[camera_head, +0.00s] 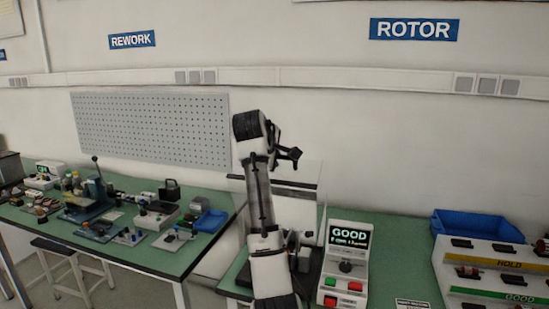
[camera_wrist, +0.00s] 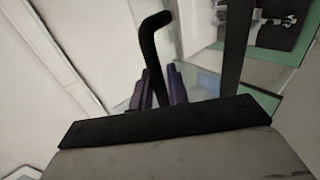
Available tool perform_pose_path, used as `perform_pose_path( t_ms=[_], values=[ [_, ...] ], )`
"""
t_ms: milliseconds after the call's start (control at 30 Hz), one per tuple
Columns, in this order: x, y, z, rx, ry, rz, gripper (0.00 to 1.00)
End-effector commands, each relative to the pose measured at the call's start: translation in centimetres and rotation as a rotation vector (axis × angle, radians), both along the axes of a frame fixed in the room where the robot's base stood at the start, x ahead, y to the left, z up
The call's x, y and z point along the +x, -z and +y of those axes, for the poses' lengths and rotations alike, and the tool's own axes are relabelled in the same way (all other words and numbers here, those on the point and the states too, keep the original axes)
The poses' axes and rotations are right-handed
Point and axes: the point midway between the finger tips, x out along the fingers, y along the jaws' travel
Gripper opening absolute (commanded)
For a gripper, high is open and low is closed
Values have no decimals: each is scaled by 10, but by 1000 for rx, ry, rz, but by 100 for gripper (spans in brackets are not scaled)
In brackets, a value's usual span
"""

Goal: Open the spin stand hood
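In the head view the white spin stand housing (camera_head: 308,172) stands on the green bench behind my arm, which hides much of it. My gripper (camera_head: 289,154) is in front of its upper part. In the wrist view a black bar with a bent end (camera_wrist: 149,45), which looks like a handle, runs down between the dark purplish fingers of my gripper (camera_wrist: 163,88). I cannot tell whether the fingers press on it. A second dark straight bar (camera_wrist: 237,45) stands to the right. The hood's outline and position are not clear.
A control box (camera_head: 345,265) with a screen reading GOOD and coloured buttons stands right of my arm. Further right are a blue bin (camera_head: 470,222) and a sorting rack (camera_head: 495,265). A cluttered bench is at the left. Some green bench top (camera_head: 400,245) is clear.

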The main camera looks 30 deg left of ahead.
Motion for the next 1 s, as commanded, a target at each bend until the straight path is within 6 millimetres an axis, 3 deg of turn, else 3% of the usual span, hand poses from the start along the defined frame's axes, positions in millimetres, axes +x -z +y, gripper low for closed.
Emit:
perform_pose_path(
  t_ms=[167,600,1000],
  values=[
    [-13,-8,-3,2,0,-4,17],
    [-93,-65,-21,4,-3,-4,17],
    [-110,-80,-26,1,-1,-2,17]
  ],
)
